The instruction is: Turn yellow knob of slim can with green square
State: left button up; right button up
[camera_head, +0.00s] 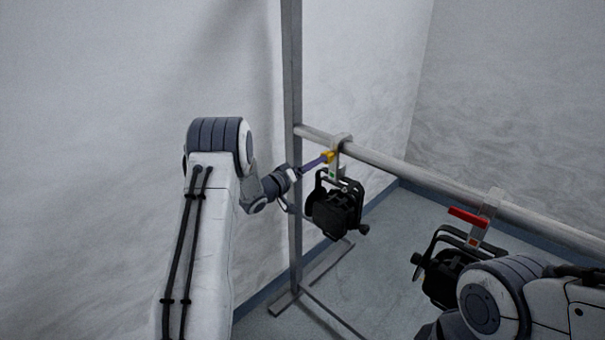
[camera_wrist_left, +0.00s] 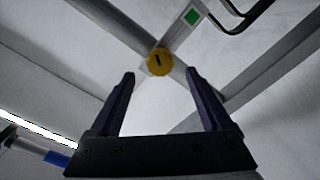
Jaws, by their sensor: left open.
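The slim black can (camera_head: 334,208) hangs from the horizontal rail by a pale clamp. The clamp bears a green square (camera_head: 332,176), which also shows in the left wrist view (camera_wrist_left: 191,17). The yellow knob (camera_head: 328,157) is on this clamp. In the left wrist view the round yellow knob (camera_wrist_left: 158,62), with a dark slot, lies just beyond and between the fingertips. My left gripper (camera_head: 316,163) is open and points at the knob; its purple fingers (camera_wrist_left: 160,78) stand on either side with a gap. Whether they touch it I cannot tell. My right gripper is not visible.
A second black can (camera_head: 445,270) with a red handle (camera_head: 468,217) hangs further right on the rail (camera_head: 430,182). My right arm partly covers it. A vertical post (camera_head: 293,90) stands close to my left gripper. Pale walls surround the stand.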

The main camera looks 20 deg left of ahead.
pick_arm(q)
jog(key=shift+b+v, duration=0.35)
jog(key=shift+v, duration=2.25)
jog(key=w+d+r+m+g+y, duration=0.1)
jog(key=d+r+m+g+y, duration=0.1)
jog(key=d, duration=0.6)
jog(key=s+d+m+g+y, duration=0.2)
jog(key=s+d+g, duration=0.2)
jog(key=s+d, duration=0.6)
jog(key=s+d+f+m+g, duration=0.1)
jog(key=s+d+m+g, duration=0.1)
jog(key=s, duration=0.9)
jog(key=s+d+m+g, duration=0.3)
jog(key=s+d+g, duration=0.1)
jog(key=s, duration=0.8)
jog(key=s+d+f+m+g+y, duration=0.1)
jog(key=s+d+m+g, duration=0.2)
jog(key=s, duration=0.9)
jog(key=shift+f+g, duration=0.35)
jog(key=shift+g, duration=0.65)
